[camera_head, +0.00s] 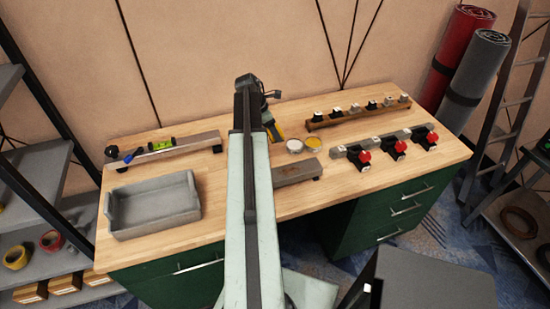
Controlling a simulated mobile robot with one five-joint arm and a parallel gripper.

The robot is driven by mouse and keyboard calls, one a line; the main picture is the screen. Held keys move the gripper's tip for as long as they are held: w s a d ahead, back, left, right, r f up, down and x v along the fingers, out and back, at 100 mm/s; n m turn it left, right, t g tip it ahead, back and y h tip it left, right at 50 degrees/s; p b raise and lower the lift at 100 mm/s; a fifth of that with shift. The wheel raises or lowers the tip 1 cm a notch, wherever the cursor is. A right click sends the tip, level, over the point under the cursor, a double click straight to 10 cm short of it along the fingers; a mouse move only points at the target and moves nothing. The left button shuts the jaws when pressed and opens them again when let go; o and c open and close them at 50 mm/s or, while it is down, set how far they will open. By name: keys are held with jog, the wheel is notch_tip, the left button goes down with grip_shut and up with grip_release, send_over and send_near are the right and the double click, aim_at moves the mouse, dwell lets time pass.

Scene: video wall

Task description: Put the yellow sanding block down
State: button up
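My arm reaches away from me over the middle of the wooden workbench (226,160). My gripper (250,86) is at its far end, small and dark, above the back part of the bench. Its fingers are not clear, so I cannot tell whether it is open or shut. A yellow and dark object (278,133) shows just right of the arm, partly hidden by it. I cannot tell whether it is the yellow sanding block, or whether it is held or resting on the bench. No other clear yellow block shows.
An empty grey tray (152,208) stands front left, with a bar and green level (162,144) behind it. Two round tins (312,142), a grey-brown block (298,172), a peg rack (358,115) and a bar with red-knobbed clamps (385,144) occupy the right. Some bare wood lies between them.

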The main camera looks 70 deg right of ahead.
aim_at(277, 154)
jog(key=shift+a+f+b, duration=0.1)
jog(key=shift+f+b, duration=5)
jog(key=o, duration=1.3)
jog(key=shift+r, duration=0.1)
jog(key=shift+r+p, duration=0.3)
jog(key=shift+p, duration=0.1)
jog(key=p+v, duration=1.1)
jog(key=shift+a+r, duration=0.2)
jog(key=shift+r, duration=0.15)
